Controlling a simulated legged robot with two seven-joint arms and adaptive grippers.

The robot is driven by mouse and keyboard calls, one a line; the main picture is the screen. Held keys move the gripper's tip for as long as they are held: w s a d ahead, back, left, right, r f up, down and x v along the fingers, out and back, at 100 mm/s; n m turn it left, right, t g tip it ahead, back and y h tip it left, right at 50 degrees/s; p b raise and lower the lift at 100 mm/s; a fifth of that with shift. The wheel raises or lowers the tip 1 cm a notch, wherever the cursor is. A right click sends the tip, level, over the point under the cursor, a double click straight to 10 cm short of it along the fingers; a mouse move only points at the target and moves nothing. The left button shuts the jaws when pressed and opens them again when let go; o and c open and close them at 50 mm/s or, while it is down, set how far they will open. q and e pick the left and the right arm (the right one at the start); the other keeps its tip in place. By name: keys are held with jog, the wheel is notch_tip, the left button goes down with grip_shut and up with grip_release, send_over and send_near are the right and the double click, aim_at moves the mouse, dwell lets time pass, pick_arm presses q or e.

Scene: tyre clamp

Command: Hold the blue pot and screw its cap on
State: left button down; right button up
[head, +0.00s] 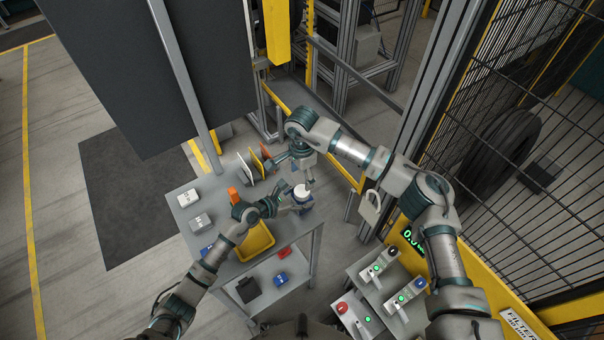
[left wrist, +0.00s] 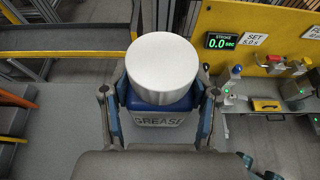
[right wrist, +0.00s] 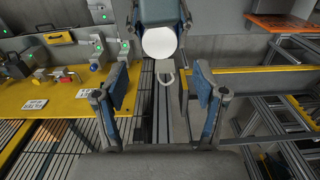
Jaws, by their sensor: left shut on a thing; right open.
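The blue pot (left wrist: 160,115), labelled GREASE, is held upright between the fingers of my left gripper (left wrist: 160,98), which is shut on it. The white round cap (left wrist: 162,68) sits on top of the pot; I cannot tell how tightly. In the head view the cap (head: 302,190) and pot are over the right edge of the grey table. My right gripper (head: 309,178) is close above the cap, apart from it. In the right wrist view its open fingers (right wrist: 158,88) are empty, and the cap (right wrist: 159,43) shows beyond their tips.
The grey table (head: 184,214) carries a yellow tray (head: 258,244), an orange object (head: 233,194), white labelled blocks and upright panels. Mesh fencing is at far right.

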aim_at(302, 191)
jog(key=shift+f, duration=0.1)
dwell(0.3)
jog(key=shift+f, duration=3.95)
jog(key=c, duration=1.2)
jog(key=o, duration=1.3)
jog(key=shift+r, duration=0.1)
jog(key=shift+r, duration=2.2)
jog(key=shift+c, duration=0.3)
